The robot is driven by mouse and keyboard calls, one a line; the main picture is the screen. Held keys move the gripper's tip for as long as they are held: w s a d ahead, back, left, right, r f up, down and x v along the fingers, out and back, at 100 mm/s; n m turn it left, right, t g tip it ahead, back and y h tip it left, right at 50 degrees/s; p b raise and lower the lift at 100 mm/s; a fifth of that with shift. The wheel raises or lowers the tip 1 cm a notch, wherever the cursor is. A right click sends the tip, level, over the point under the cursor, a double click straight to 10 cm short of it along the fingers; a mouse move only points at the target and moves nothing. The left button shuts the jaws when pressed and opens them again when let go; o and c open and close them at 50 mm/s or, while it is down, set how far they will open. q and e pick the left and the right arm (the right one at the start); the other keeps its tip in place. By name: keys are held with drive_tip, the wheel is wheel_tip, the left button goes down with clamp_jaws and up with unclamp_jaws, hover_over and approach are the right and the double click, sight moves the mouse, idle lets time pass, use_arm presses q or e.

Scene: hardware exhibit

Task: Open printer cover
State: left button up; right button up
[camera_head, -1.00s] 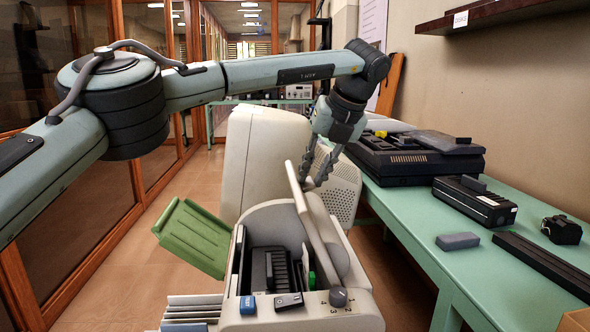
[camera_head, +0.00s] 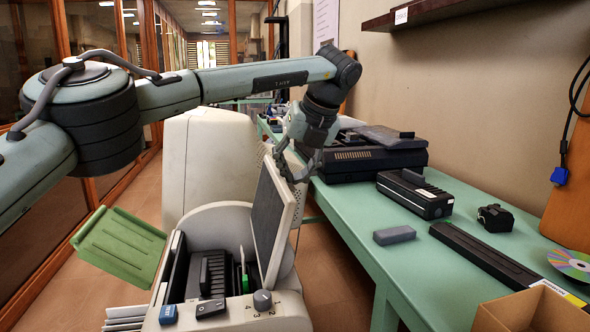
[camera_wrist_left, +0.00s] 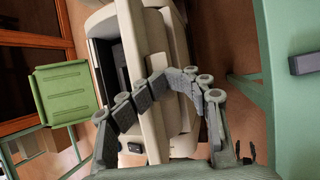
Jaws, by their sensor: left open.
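The printer (camera_head: 225,230) is a beige machine with a green tray (camera_head: 122,245) at its left and a dark open interior. Its cover (camera_head: 270,222) is a flat light panel standing up, nearly upright, on the right of the opening. The cover also shows as a long pale panel in the left wrist view (camera_wrist_left: 142,85). My left gripper (camera_head: 295,178) is at the cover's top right edge. In the left wrist view my left gripper's (camera_wrist_left: 172,85) jaws are open and lie across the cover; whether they touch it I cannot tell. My right gripper is not in view.
A green table (camera_head: 390,255) runs along the right, holding a large black machine (camera_head: 350,160), a smaller black device (camera_head: 414,193), a grey block (camera_head: 394,235) and a long black bar (camera_head: 490,258). A cardboard box (camera_head: 530,312) is at the lower right.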

use_arm(q)
drive_tip(key=f, duration=0.3)
drive_tip(key=shift+a+g, duration=0.3)
drive_tip(key=shift+a, duration=0.05)
drive_tip(key=shift+s+d+r, duration=0.1)
drive_tip(key=shift+d+r, duration=0.05)
drive_tip(key=shift+r, duration=0.35)
drive_tip(key=v, duration=1.1)
drive_tip(key=shift+r, duration=0.2)
drive_tip(key=shift+s, duration=0.15)
